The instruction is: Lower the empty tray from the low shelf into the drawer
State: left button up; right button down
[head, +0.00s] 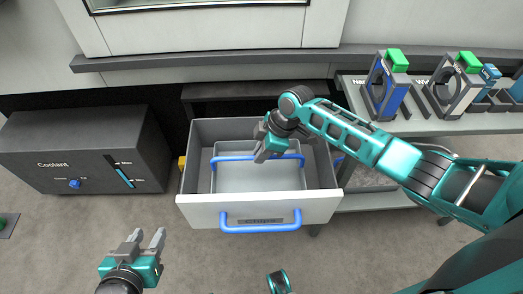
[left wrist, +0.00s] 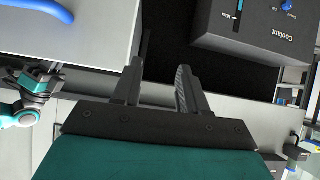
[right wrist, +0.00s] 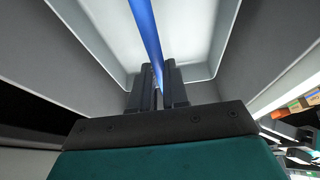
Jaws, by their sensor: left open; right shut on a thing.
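The pale grey empty tray (head: 238,180) is inside the open drawer (head: 200,212), its walls within the drawer's walls. I cannot tell whether it rests on the drawer floor. My right gripper (head: 262,152) is over the drawer and shut on the tray's blue handle (head: 232,159). In the right wrist view the handle (right wrist: 146,30) runs between the fingers (right wrist: 158,85), with the tray's inside (right wrist: 190,40) behind it. My left gripper (head: 152,240) is open and empty, in front and left of the drawer; its parted fingers (left wrist: 157,85) show in the left wrist view.
A dark coolant box (head: 90,150) stands on the floor left of the drawer. On the right, a shelf unit (head: 430,125) carries several ring-shaped fixtures with green tops. The drawer front has a blue handle (head: 260,228). The floor in front of the drawer is clear apart from my arms.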

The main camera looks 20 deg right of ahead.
jog(key=c, duration=1.2)
grip_release()
jog(key=shift+c, duration=0.2)
pick_arm(q)
jog(key=shift+w+r, duration=0.3)
jog(key=shift+r, duration=0.05)
pick_arm(e)
jog(key=shift+o, duration=0.9)
jog(key=shift+f, duration=0.1)
jog(key=p+v, duration=0.2)
jog(key=v, duration=0.4)
jog(key=shift+d+r, duration=0.1)
jog(key=shift+r, duration=0.25)
pick_arm(q)
jog(key=shift+s+a+r+p, duration=0.55)
jog(key=shift+a+p, duration=0.05)
jog(key=shift+p, duration=0.05)
pick_arm(e)
jog(key=v, duration=0.6)
jog(key=shift+r, duration=0.15)
pick_arm(q)
jog(key=shift+w+r, duration=0.1)
pick_arm(e)
jog(key=shift+s, duration=0.1)
